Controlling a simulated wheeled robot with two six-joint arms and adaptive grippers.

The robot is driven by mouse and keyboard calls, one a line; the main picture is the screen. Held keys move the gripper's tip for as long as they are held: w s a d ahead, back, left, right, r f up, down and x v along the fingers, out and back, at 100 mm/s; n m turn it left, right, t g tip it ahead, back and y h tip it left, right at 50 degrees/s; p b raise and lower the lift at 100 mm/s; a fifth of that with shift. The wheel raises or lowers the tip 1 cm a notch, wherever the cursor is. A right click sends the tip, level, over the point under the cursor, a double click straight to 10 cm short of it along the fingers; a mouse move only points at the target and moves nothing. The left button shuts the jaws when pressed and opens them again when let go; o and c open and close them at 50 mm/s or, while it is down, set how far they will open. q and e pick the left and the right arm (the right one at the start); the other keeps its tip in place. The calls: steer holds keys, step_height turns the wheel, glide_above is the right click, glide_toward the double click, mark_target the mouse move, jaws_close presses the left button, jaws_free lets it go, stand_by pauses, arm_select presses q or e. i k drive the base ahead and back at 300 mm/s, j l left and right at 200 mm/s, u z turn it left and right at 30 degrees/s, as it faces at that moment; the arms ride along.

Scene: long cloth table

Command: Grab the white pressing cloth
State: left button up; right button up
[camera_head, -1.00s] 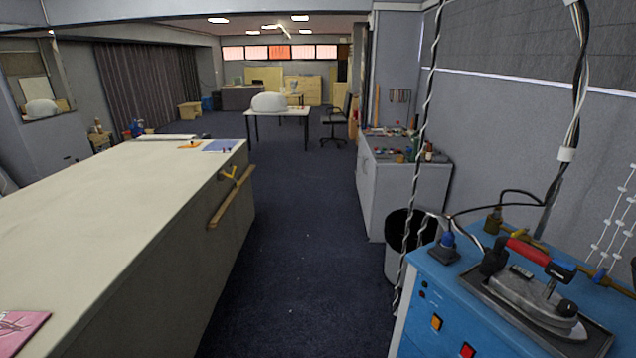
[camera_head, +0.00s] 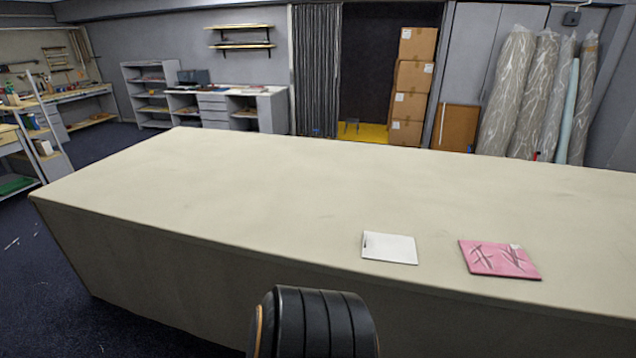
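A flat white square (camera_head: 389,248), which looks like the folded white pressing cloth, lies near the front edge of the long cloth table (camera_head: 250,190). A small dark mark shows at its left edge. Neither of my grippers shows in the head view. A black ribbed rounded part, which looks like part of my own arm, stands at the bottom centre, in front of the table and below the white cloth. Nothing touches the cloth.
A pink patterned folded cloth (camera_head: 499,259) lies just right of the white one. The rest of the tabletop is bare. Fabric rolls (camera_head: 535,95) and stacked cardboard boxes (camera_head: 411,85) stand behind the table. Open floor (camera_head: 30,240) lies at the left.

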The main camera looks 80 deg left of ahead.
mark_target(394, 248)
steer(key=u, duration=2.1)
steer(key=i+j, duration=0.1)
